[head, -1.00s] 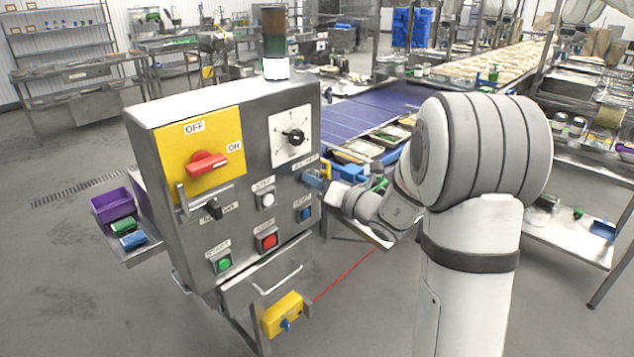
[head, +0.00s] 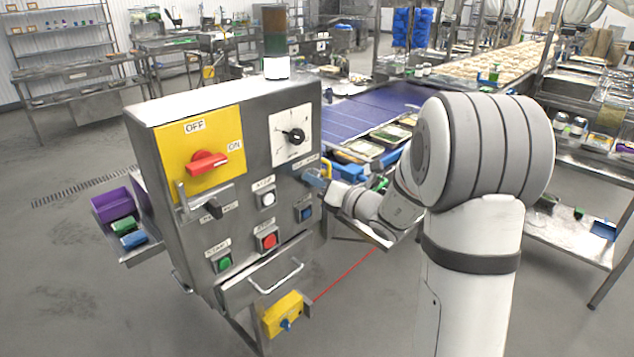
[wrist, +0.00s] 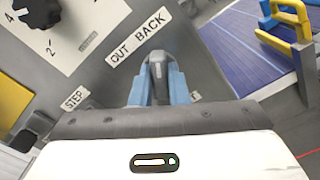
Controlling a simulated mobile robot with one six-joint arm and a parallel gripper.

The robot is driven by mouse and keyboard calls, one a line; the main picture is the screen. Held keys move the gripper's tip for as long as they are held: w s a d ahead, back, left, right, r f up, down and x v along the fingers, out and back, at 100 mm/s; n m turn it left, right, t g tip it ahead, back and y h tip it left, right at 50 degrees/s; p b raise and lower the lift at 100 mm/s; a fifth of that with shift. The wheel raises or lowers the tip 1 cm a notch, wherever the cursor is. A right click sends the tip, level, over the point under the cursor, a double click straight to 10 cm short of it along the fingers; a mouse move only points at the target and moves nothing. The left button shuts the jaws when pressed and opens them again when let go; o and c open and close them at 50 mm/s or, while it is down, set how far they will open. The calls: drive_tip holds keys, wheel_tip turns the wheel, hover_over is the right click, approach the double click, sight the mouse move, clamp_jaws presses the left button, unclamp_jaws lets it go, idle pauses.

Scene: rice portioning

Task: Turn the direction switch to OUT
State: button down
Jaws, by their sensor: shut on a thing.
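The direction switch (wrist: 157,70) is a small dark grey knob in the wrist view, below the label strip OUT BACK (wrist: 138,37). The two blue fingers of my gripper (wrist: 158,80) stand one on each side of the knob and are shut on it. In the head view my gripper (head: 318,179) is at the right edge of the control cabinet's front (head: 240,190), and it hides the switch there. Which label the knob points to cannot be made out, as the fingers cover part of it.
A dial (head: 293,136) is above and left of the switch. A red and yellow main switch (head: 206,164) is further left. The blue conveyor (head: 350,118) is behind the cabinet.

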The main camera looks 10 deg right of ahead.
drive_tip(key=shift+n+b, duration=1.3)
drive_tip(key=shift+b, duration=0.65)
drive_tip(key=shift+n+b, duration=1.6)
drive_tip(key=shift+b, duration=0.85)
drive_tip(key=shift+r, duration=0.1)
